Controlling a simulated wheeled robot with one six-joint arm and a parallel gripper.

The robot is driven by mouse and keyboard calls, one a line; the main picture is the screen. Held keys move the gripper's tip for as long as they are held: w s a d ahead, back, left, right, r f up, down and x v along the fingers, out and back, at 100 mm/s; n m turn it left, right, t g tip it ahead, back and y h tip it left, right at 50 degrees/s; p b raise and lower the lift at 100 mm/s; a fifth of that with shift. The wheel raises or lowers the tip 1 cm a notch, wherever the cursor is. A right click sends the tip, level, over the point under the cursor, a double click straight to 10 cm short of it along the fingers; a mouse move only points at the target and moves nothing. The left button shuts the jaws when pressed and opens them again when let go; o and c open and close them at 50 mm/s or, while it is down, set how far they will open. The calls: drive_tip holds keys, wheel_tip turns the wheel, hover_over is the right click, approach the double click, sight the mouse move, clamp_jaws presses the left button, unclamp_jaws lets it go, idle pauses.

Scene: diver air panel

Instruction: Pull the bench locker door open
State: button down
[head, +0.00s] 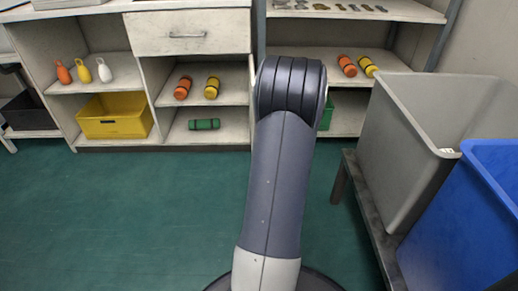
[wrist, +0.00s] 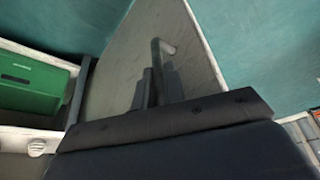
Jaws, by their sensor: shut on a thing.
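The locker door (wrist: 122,75) shows in the wrist view as a pale, worn panel. It stands out from the locker at an angle, with teal floor on both sides of it. A dark bent bar handle (wrist: 164,46) is on its face. My gripper (wrist: 158,80) is shut on this handle, with its fingers on either side of the bar. In the head view my arm hides the door, the handle and my gripper.
A green bin (wrist: 32,84) shows in the locker's opening. In the head view, a grey bin (head: 408,150) and a blue bin (head: 470,225) stand on a low bench (head: 365,215) at right. Shelving with a yellow bin (head: 115,116) is at left. The green floor at left is clear.

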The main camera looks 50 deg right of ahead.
drive_tip(key=shift+s+d, duration=0.1)
idle(0.3)
drive_tip(key=c, duration=1.5)
unclamp_jaws()
drive_tip(key=p+v, duration=0.4)
drive_tip(key=v, duration=0.6)
drive_tip(key=shift+r, duration=0.4)
drive_tip(key=shift+f, duration=0.15)
